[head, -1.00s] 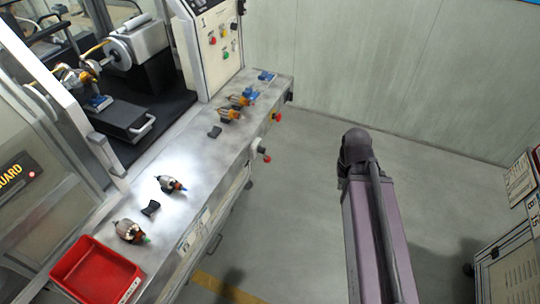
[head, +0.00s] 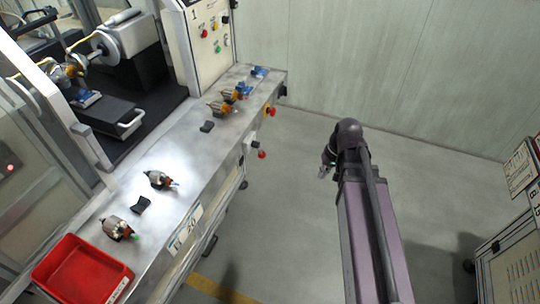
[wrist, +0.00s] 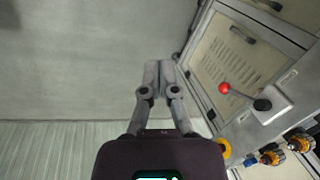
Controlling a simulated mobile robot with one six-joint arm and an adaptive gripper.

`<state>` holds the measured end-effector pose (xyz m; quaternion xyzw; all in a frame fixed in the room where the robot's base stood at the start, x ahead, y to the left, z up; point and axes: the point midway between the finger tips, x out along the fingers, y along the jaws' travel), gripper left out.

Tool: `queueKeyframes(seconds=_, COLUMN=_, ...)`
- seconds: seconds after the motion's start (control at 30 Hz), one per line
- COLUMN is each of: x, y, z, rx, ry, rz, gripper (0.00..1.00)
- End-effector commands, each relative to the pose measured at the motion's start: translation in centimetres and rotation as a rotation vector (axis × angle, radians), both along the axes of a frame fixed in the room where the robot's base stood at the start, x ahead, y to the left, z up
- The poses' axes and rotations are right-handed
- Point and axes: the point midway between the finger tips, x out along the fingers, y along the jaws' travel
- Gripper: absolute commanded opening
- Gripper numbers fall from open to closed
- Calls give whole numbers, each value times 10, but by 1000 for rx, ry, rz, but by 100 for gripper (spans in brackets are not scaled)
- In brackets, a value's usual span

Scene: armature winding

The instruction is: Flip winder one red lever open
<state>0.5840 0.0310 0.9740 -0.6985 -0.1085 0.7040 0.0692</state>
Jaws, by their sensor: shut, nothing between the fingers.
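The red-knobbed lever (head: 262,154) sits on the front side of the winder one bench, below its top edge, with its knob sticking out toward the aisle. In the wrist view the red knob (wrist: 224,88) points left from its dark pivot on a pale plate. My gripper (wrist: 158,63) is shut and empty, its fingers together, apart from the knob and to its left. In the head view my gripper (head: 323,172) shows partly beside my arm, over the aisle, right of the lever.
The bench top (head: 190,160) carries several armatures, dark blocks and a red tray (head: 80,272). A red button on a yellow base (head: 270,111) sits farther along the bench side. A cabinet (head: 510,260) stands at the right. The aisle floor between is clear.

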Motion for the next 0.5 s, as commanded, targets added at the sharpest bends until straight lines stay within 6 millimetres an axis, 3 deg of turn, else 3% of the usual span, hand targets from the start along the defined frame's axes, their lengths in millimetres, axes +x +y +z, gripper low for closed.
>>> queueKeyframes(seconds=0.03, x=14, y=5, z=-18, rx=44, ry=0, rz=6, gripper=0)
queueKeyframes(seconds=0.1, x=28, y=13, z=-28, rx=113, ry=-3, rz=21, gripper=0)
queueKeyframes(seconds=0.5, x=103, y=48, z=-65, rx=511, ry=-57, rz=99, gripper=0)
